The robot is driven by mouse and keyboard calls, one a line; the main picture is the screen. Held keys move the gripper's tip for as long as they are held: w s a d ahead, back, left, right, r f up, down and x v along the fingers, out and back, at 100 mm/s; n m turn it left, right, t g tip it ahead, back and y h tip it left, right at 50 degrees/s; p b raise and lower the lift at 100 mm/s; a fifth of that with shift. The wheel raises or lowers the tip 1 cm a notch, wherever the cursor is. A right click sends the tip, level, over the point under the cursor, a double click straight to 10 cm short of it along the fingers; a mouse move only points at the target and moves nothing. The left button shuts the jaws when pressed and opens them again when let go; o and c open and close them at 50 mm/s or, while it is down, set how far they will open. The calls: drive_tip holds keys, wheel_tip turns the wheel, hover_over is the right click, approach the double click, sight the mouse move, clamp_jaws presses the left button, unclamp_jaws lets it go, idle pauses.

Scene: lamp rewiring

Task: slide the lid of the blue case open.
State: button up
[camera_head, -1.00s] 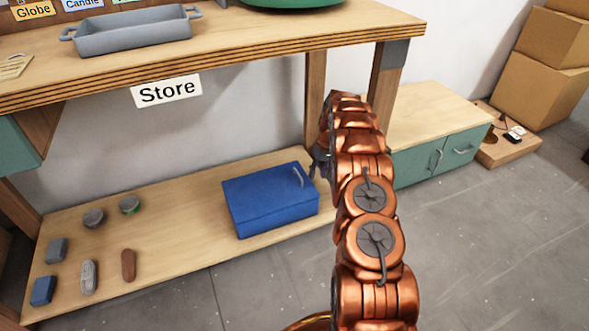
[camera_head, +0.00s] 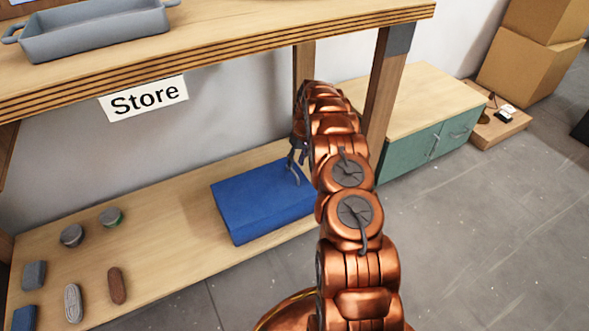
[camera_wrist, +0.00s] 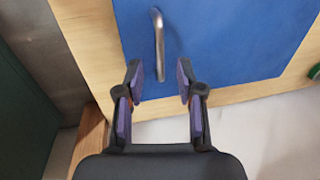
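The blue case (camera_head: 250,205) sits on the low wooden shelf, its lid appearing closed. It also fills much of the wrist view (camera_wrist: 230,40). Its metal bar handle (camera_wrist: 159,40) stands on the lid. My gripper (camera_wrist: 160,71) is open, with one dark, purple-padded finger on each side of the handle's near end. I see a gap on both sides, so the fingers do not grip it. In the head view my gripper (camera_head: 297,165) is over the case's back right part, partly hidden by my copper arm.
The shelf's left part (camera_head: 150,235) holds several small items, among them two round tins and a brown piece (camera_head: 116,286). A bench top (camera_head: 230,40) overhangs the shelf. A wooden post (camera_head: 386,85) and a green cabinet (camera_head: 410,155) stand right of my arm.

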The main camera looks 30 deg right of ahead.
sight(294, 172)
drive_tip(key=shift+a+f+b, duration=0.2)
drive_tip(key=shift+f, duration=0.75)
drive_tip(key=shift+a+f+b, duration=0.2)
drive_tip(key=shift+f, duration=0.75)
clamp_jaws()
